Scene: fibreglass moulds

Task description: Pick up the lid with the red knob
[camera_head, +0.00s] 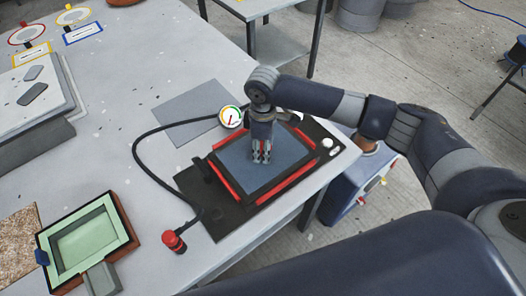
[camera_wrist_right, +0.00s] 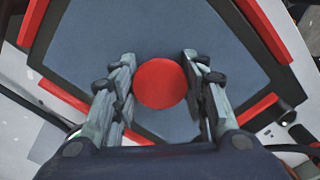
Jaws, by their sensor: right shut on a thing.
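The lid (camera_head: 236,158) is a flat blue-grey panel with a dark border. It lies in a red-edged frame on a black base (camera_head: 218,222) near the table's front right edge. Its round red knob (camera_wrist_right: 160,84) shows in the right wrist view, with the lid's blue-grey face (camera_wrist_right: 150,28) around it. My right gripper (camera_head: 261,160) points down over the middle of the lid, and its fingers hide the knob in the head view. In the right wrist view its fingers (camera_wrist_right: 158,58) are shut on the knob from both sides. My left gripper is not in view.
A round gauge (camera_head: 230,117) stands at the frame's far side. A black hose (camera_head: 138,155) loops left to a red fitting (camera_head: 174,241). A green-lined mould (camera_head: 88,240) sits at lower left. A grey square sheet (camera_head: 195,108) lies behind the frame.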

